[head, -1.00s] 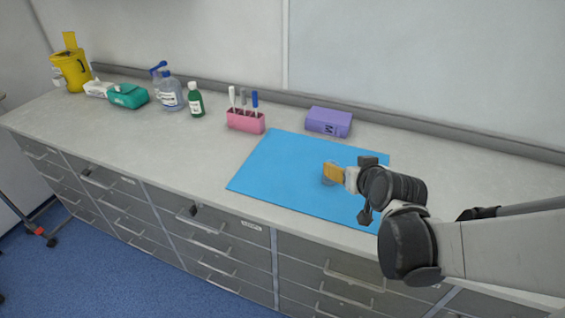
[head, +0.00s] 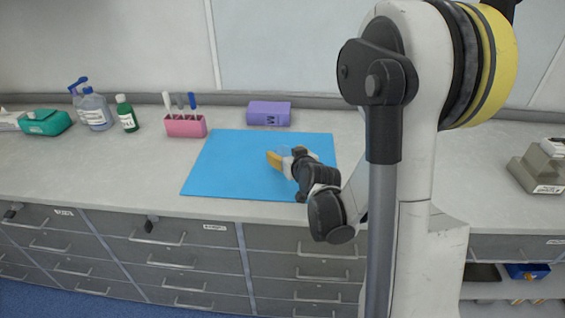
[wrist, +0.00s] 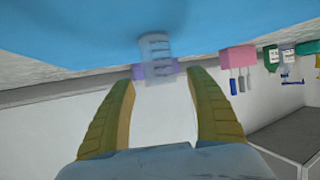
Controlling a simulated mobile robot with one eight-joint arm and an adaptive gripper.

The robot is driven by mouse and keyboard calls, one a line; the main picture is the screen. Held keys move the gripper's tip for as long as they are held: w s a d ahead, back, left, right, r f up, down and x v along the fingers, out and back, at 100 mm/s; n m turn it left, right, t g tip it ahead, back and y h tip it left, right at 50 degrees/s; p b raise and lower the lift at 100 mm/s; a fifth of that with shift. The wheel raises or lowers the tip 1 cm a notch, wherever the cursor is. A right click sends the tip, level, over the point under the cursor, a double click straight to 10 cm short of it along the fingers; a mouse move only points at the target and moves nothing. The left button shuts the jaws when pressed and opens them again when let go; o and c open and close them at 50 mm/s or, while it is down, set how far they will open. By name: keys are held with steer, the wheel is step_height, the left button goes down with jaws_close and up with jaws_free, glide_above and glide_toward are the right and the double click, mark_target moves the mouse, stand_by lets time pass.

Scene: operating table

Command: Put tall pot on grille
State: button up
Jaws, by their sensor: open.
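A small clear pot with markings on its side (wrist: 156,55) stands on the blue mat (head: 225,165). In the upside-down wrist view it is straight ahead, between the lines of my two yellow fingers. My gripper (wrist: 161,82) is open and empty, with the pot just beyond its fingertips. In the head view my gripper (head: 276,160) is low over the right half of the mat, and the pot is mostly hidden behind the fingers. I cannot make out a grille for certain in either view.
A purple box (head: 269,113) and a pink holder with pens (head: 185,126) stand behind the mat. Green (head: 126,114) and clear (head: 97,110) bottles and a teal pack (head: 45,122) are at left. A grey stepped device (head: 541,168) sits at far right. The mat's left half is clear.

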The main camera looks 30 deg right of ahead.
mark_target(283, 151)
steer(key=x, duration=0.3)
steer(key=shift+b, duration=0.3)
steer(key=c, duration=1.4)
